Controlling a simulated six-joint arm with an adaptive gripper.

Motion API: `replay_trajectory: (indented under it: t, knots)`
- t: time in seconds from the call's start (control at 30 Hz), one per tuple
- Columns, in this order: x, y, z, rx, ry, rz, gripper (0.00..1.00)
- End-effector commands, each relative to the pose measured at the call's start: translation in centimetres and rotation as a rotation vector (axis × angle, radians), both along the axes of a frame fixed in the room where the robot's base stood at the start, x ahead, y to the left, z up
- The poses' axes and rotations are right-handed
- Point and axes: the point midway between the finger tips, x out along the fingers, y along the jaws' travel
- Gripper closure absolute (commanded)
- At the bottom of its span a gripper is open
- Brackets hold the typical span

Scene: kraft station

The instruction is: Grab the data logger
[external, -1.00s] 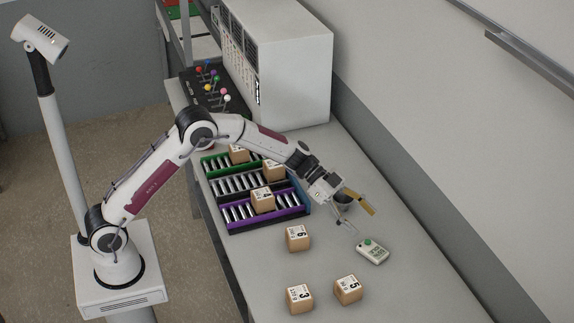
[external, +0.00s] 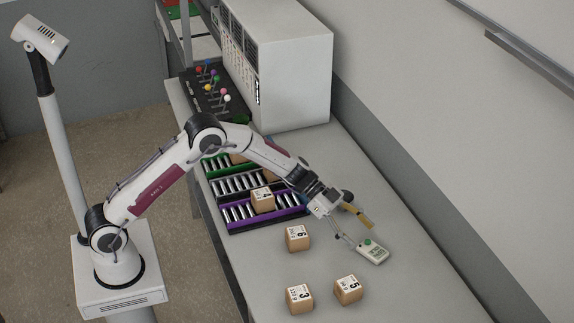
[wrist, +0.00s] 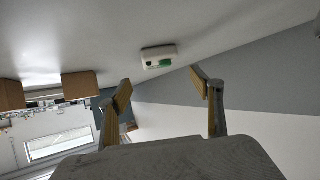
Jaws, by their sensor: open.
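The data logger (external: 372,252) is a small pale box with a screen and a green button, lying on the table at the right in the external view. In the wrist view the data logger (wrist: 159,57) shows ahead, between and beyond the fingertips. My gripper (external: 358,232) is open and empty, with one fingertip close to the logger's upper left side in the external view. My gripper also shows in the wrist view (wrist: 161,84), its two fingers spread wide. I cannot tell whether a finger touches the logger.
Loose numbered boxes stand on the table: box 6 (external: 298,238), box 5 (external: 348,289) and box 3 (external: 299,298). A purple roller rack (external: 237,218) holds another box. A large white cabinet (external: 290,65) stands behind. The table right of the logger is clear.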

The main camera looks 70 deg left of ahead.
Motion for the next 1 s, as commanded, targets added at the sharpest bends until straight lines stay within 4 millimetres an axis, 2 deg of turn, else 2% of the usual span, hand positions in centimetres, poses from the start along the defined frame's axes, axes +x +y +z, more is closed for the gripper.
replay_trajectory:
  t: [0.23, 0.4, 0.73, 1.0]
  knots:
    - [0.0, 0.0, -0.2, 0.000, 0.001, 0.000, 0.35]
    - [0.0, -0.1, -1.4, 0.000, 0.002, 0.000, 0.35]
    - [1.9, -3.0, -3.1, 0.000, 0.000, -0.001, 0.35]
    - [2.4, -3.7, -3.5, 0.000, 0.001, 0.000, 0.35]
